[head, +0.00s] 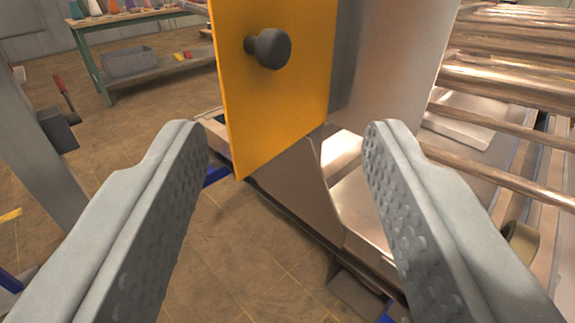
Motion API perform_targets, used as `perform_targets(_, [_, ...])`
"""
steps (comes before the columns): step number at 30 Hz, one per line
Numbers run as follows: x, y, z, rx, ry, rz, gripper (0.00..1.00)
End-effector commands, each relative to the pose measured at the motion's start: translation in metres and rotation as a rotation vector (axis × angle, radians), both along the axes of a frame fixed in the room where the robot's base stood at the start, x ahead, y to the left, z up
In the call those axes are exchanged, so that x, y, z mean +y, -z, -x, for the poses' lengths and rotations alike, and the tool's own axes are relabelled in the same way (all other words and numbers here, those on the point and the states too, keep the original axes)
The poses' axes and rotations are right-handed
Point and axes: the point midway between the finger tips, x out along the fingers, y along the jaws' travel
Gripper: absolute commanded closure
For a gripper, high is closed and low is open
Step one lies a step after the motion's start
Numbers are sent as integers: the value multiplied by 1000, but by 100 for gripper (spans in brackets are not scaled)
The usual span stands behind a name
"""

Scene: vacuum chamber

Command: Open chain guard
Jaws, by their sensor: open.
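The chain guard (283,105) is a flat yellow-orange panel at the upper middle of the head view. A dark grey round knob (273,48) sticks out from its face. The panel's top runs out of the picture. My gripper (285,140) is open, with one grey finger on each side of the view and nothing between the pads. In the picture the knob lies above the fingertips, between them and apart from both.
A metal machine frame (350,205) stands beneath and behind the panel. Copper-coloured rollers (510,80) fill the upper right. A green workbench (130,35) with bottles and a grey bin (129,62) stands at the back left. A grey post (35,140) with a lever box is at left. Open floor (215,255) lies between.

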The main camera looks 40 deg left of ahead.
Motion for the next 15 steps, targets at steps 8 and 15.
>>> perform_targets(8, [-18, 0, 20, 0, 0, 0, 52])
perform_targets(15, [-20, 0, 22, 0, 0, 0, 52])
